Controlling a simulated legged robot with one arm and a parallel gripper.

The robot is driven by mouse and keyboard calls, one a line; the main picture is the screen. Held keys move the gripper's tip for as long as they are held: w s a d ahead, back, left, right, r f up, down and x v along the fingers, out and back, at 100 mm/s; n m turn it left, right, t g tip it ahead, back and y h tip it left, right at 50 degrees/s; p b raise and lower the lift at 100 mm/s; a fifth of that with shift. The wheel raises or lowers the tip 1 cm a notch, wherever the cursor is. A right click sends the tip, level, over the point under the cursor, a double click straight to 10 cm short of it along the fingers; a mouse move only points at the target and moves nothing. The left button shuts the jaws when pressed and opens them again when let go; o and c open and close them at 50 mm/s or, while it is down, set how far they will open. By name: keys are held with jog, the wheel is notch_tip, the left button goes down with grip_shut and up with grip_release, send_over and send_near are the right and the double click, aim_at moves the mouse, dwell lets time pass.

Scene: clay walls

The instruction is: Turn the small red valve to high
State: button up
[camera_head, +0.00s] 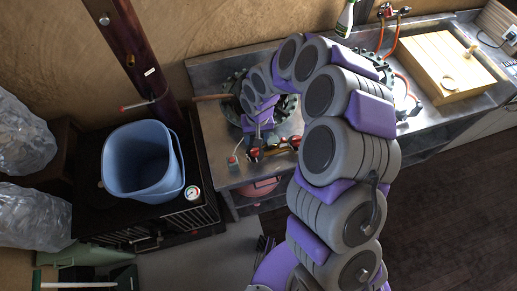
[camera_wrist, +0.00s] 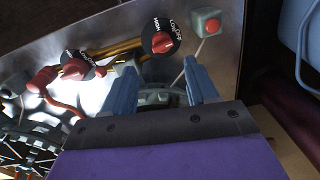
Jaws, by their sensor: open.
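Two black dials with red handles are on the metal stove front in the wrist view. One dial (camera_wrist: 160,42) is marked HIGH and LOW/OFF and shows just beyond the fingertips. The other dial (camera_wrist: 75,68) is to the left, also with a HIGH mark. A small red tap-like handle (camera_wrist: 42,79) is farther left; I cannot tell for certain which is the small red valve. My gripper (camera_wrist: 157,72) is open, with a blue finger on each side and nothing between them. In the head view my gripper (camera_head: 260,132) is above the stove's front edge, near the red dials (camera_head: 253,154).
A grey box with a red button (camera_wrist: 205,22) stands right of the dials. The metal counter (camera_head: 215,135) holds burners and a wooden board (camera_head: 440,62). A blue bucket (camera_head: 140,165) stands on the dark stove at left. Open floor (camera_head: 430,210) is at right.

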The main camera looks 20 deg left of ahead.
aim_at(255, 149)
jog(key=f, duration=0.7)
jog(key=shift+s+a+f+b, duration=0.15)
jog(key=shift+a+f+b, duration=0.15)
jog(key=shift+b, duration=0.1)
jog(key=shift+d+f, duration=0.3)
jog(key=shift+f, duration=0.15)
jog(key=shift+a+f, duration=0.1)
jog(key=shift+a, duration=0.35)
jog(key=shift+c, duration=0.2)
jog(key=shift+a, duration=0.1)
jog(key=shift+c, duration=0.8)
jog(key=shift+d, duration=0.25)
jog(key=c, duration=0.8)
